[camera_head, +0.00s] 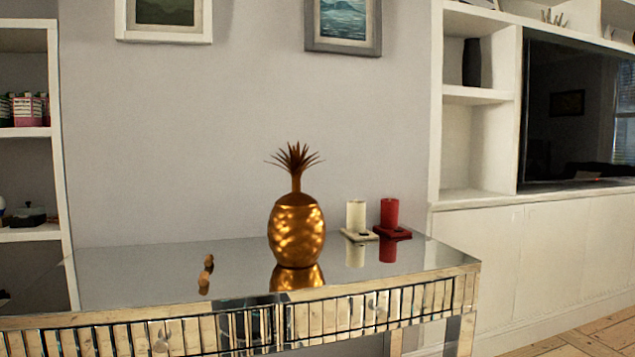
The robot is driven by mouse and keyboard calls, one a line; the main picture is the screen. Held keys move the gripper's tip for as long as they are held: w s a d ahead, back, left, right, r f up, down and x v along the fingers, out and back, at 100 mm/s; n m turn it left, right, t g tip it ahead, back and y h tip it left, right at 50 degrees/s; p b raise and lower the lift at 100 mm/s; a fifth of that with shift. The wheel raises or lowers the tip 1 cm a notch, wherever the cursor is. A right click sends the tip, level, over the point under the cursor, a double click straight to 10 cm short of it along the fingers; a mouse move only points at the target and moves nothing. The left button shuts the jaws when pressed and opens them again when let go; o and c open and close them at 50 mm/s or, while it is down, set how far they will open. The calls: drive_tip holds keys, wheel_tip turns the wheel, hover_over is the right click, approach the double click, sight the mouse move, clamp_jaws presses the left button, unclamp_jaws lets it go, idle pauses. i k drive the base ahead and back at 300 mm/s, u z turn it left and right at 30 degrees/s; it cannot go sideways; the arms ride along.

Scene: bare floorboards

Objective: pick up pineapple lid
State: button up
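A golden pineapple-shaped jar (296,235) stands upright on a mirrored table (140,272), near the middle of the head view. Its lid (296,180) sits on top of the body, with a narrow stem and a crown of spiky dark-gold leaves. My gripper is not in view.
A cream candle (356,216) and a red candle (389,213) stand on small bases right of the jar. A small brown object (208,264) lies to its left. White shelves (478,150) and a dark screen (580,115) are at right. The tabletop's left part is clear.

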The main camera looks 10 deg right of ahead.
sight(296, 200)
drive_tip(key=z, duration=0.4)
drive_tip(key=i, duration=0.65)
drive_tip(key=u, duration=1.05)
